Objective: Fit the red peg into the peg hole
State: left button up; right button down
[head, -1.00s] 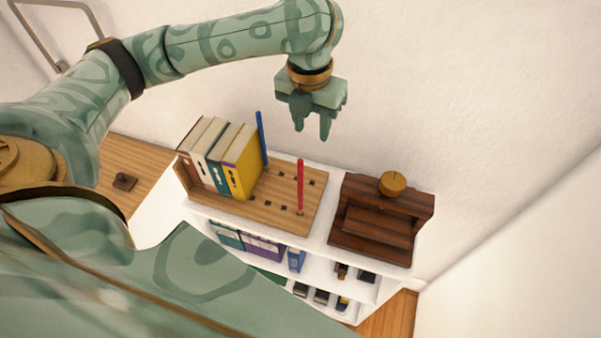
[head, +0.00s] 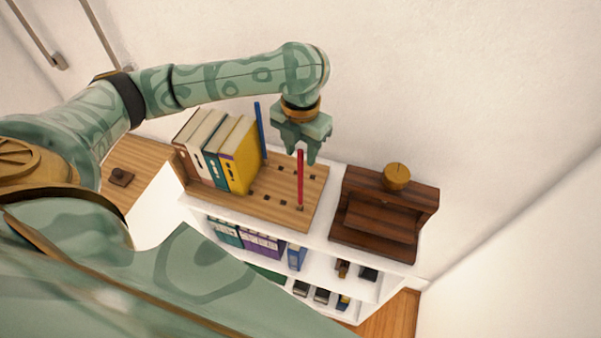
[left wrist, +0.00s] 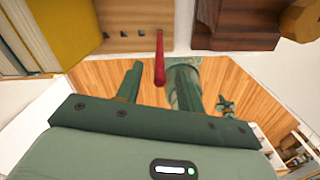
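The red peg (head: 300,180) stands upright at the front right of the wooden peg board (head: 285,218), its lower end by a hole; I cannot tell how deep it sits. My left gripper (head: 301,154) is open and empty, pointing down, at the height of the peg's top. In the left wrist view the red peg (left wrist: 160,60) shows between the two fingers (left wrist: 157,88) with gaps on both sides; I cannot tell if it is within their reach. A small green shape (left wrist: 226,106) low in that view looks like my right gripper, too small to read.
A blue peg (head: 260,130) stands at the back of the board, beside several upright books (head: 240,165). A dark wooden stepped stand (head: 375,220) with a round knob (head: 397,177) is on the right. The white shelf (head: 330,255) holds binders below.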

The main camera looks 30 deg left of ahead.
pick_arm(q)
notch_tip(320, 180, down, 3)
jog(key=shift+r, duration=0.2)
grip_shut()
jog(key=shift+r, duration=0.1)
